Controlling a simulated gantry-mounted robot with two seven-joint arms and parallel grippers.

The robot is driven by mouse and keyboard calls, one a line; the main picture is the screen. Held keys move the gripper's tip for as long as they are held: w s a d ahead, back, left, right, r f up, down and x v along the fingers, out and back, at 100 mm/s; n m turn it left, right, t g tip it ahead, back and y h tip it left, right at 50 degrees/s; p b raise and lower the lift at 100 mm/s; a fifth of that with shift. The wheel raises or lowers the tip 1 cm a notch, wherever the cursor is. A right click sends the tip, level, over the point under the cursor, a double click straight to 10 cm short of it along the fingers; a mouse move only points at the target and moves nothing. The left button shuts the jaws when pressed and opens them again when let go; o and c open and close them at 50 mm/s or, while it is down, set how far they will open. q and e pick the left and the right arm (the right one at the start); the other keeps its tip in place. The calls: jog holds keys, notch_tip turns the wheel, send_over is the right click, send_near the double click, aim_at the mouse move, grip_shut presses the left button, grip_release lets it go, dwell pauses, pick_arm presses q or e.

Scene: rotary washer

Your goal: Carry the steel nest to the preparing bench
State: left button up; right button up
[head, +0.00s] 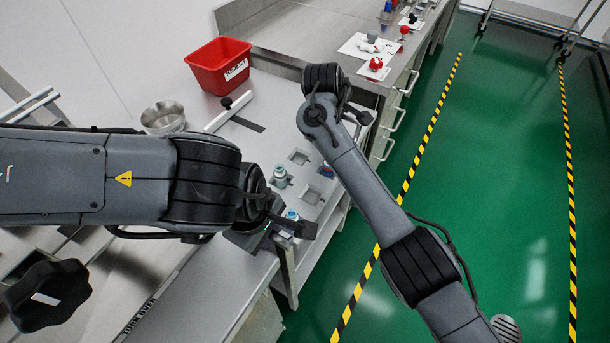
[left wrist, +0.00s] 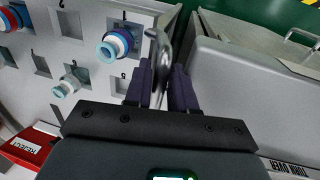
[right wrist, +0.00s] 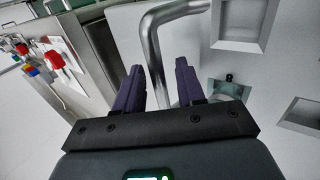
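The steel nest (head: 318,196) is a pale plate with square numbered pockets lying on the bench in the head view. Several capped vials stand in it, including one (head: 280,177) near its middle and one (left wrist: 115,45) in the left wrist view. My left gripper (head: 298,226) is at its near end; the left wrist view shows the fingers close on both sides of a steel handle (left wrist: 157,50). My right gripper (right wrist: 160,85) is at the far end, its fingers apart on either side of another bent steel handle (right wrist: 160,35). My right arm hides the far end in the head view.
A red reject bin (head: 218,66) and a steel bowl (head: 163,117) stand on the bench behind the nest. A farther bench (head: 300,30) carries small red parts and white cards. The green floor (head: 490,150) to the right is clear, with striped yellow-black lines.

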jog(key=shift+c, duration=0.2)
pick_arm(q)
grip_shut()
pick_arm(e)
jog(key=c, duration=0.5)
grip_shut()
pick_arm(q)
jog(key=shift+r, duration=0.15)
pick_arm(e)
jog(key=shift+r, duration=0.15)
